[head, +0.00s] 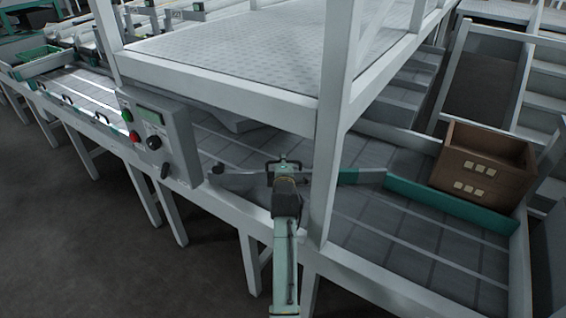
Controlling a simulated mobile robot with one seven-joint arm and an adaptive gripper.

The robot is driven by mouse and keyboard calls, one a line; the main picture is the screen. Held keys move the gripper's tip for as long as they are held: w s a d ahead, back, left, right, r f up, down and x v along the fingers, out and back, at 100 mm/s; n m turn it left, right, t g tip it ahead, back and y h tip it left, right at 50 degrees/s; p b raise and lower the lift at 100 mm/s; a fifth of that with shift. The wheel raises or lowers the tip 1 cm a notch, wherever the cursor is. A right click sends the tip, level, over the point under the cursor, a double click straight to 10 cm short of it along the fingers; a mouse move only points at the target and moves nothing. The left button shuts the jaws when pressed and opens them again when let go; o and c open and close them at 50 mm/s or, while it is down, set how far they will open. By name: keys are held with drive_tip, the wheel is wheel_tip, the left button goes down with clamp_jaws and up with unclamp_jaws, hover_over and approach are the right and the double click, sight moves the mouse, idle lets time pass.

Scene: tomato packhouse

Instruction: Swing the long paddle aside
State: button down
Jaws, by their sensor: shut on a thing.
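The long paddle (361,176) lies across the grey belt in the head view. Its right part is green, and a grey piece (235,182) with a dark knob shows to the left of my gripper, seemingly part of the same paddle. My gripper (284,163) is over the belt at the paddle's line, shut on what appears to be the paddle. The exact contact is small and partly hidden by my own gripper and arm. A white upright post hides part of the paddle just right of my gripper.
A brown crate (484,166) with pale labels stands on the belt at right, behind a green guide (450,203). A control box (157,137) is at left. The white post (333,120) and upper deck (240,52) stand close to my arm.

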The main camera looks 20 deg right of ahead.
drive_tip(key=shift+s+a+h+p, duration=0.2)
drive_tip(key=shift+s+h+p, duration=0.1)
drive_tip(key=shift+s+p, duration=0.05)
drive_tip(key=s+a+m+g+h+b, duration=0.1)
drive_tip(key=s+a+m+g+h, duration=0.4)
drive_tip(key=s+a+m+h, duration=0.2)
drive_tip(key=s, duration=0.2)
drive_tip(key=shift+s, duration=0.3)
drive_tip(key=shift+f+g, duration=0.1)
drive_tip(key=shift+g, duration=0.2)
drive_tip(key=c, duration=1.7)
unclamp_jaws()
